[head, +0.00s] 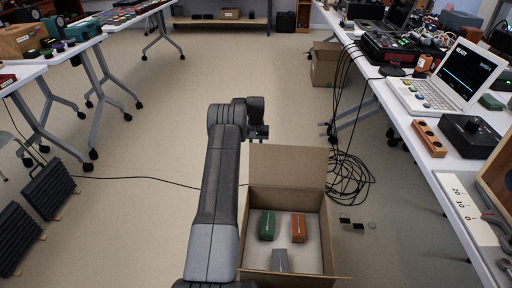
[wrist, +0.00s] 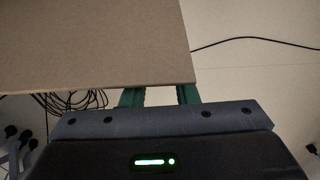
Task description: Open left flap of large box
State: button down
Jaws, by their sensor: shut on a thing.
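The large open cardboard box (head: 330,235) stands on the floor at the lower middle of the head view. Its far flap (head: 288,166) stands raised, and a cardboard panel (wrist: 95,40) fills the upper left of the wrist view. My gripper (head: 258,134) is at the top left corner of that far flap. In the wrist view my green fingers (wrist: 160,96) reach to the panel's edge, and their tips are hidden behind it. The gripper is shut on the flap. My arm hides part of the box's left side.
Inside the box lie a green block (head: 267,226), an orange block (head: 298,228) and a grey block (head: 279,261). Black cables (head: 350,178) lie on the floor right of the box. A long table (head: 400,115) runs along the right. Floor to the left is mostly clear.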

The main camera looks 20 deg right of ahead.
jog(key=shift+s+a+f, duration=0.2)
jog(key=shift+a+f, duration=0.1)
jog(key=shift+f, duration=0.25)
jog(key=c, duration=1.1)
grip_release()
jog(key=shift+w, duration=0.15)
jog(key=shift+d+r, duration=0.15)
jog(key=shift+r, duration=0.45)
notch_tip(320, 180, up, 13)
jog(key=p, duration=0.3)
jog(key=shift+p, duration=0.3)
jog(key=shift+f, duration=0.15)
notch_tip(320, 180, down, 14)
jog(key=b, duration=0.3)
jog(key=shift+d+r, duration=0.1)
jog(key=shift+r, duration=0.25)
jog(key=shift+r, duration=0.1)
